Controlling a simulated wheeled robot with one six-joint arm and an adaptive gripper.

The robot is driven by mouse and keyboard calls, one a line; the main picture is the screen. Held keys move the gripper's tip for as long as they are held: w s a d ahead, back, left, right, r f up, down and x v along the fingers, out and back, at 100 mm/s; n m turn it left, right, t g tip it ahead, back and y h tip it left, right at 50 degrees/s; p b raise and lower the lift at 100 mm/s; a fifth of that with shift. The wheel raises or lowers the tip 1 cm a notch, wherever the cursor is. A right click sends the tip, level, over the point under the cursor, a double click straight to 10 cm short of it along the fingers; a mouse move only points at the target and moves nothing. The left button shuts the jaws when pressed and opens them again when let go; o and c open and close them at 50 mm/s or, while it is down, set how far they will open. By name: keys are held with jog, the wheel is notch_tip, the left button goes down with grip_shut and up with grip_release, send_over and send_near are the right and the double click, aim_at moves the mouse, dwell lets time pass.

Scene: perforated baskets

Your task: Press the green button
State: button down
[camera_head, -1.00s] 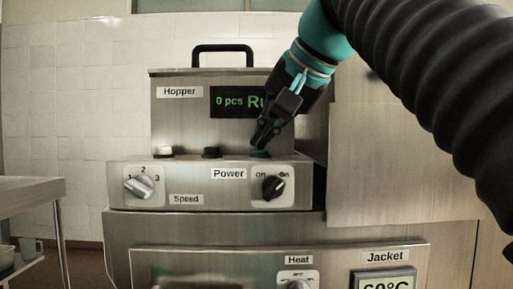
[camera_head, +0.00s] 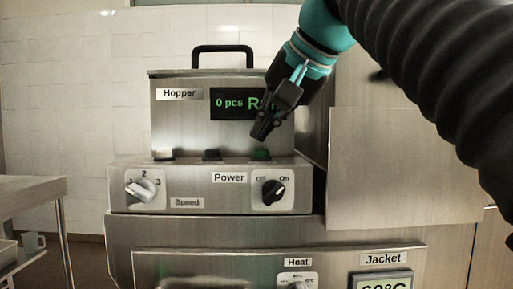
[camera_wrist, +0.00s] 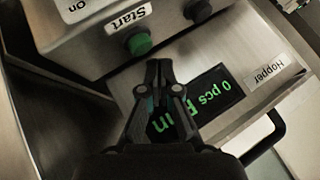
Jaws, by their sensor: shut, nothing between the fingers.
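The green button (camera_head: 261,154) is the rightmost of three buttons on the ledge of the steel machine. In the wrist view the green button (camera_wrist: 139,43) sits in a dark collar beside a "Start" label (camera_wrist: 128,18). My gripper (camera_head: 259,134) is shut and empty, its fingertips just above the green button with a small gap in the head view. In the wrist view my gripper (camera_wrist: 158,66) is beside the button and does not cover it. The display (camera_wrist: 196,103) reads "0 pcs Run".
A black button (camera_head: 212,154) and a white button (camera_head: 163,154) stand to the left. The Power knob (camera_head: 273,191) and Speed knob (camera_head: 141,189) are on the front below. The Hopper's black handle (camera_head: 222,48) rises on top. A metal table (camera_head: 30,190) is at far left.

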aim_at(264, 150)
jog(key=shift+r, duration=0.1)
notch_tip(264, 150, up, 3)
jog(key=p, duration=0.3)
jog(key=shift+f, duration=0.2)
jog(key=shift+r+p, duration=0.55)
jog(key=shift+r, duration=0.55)
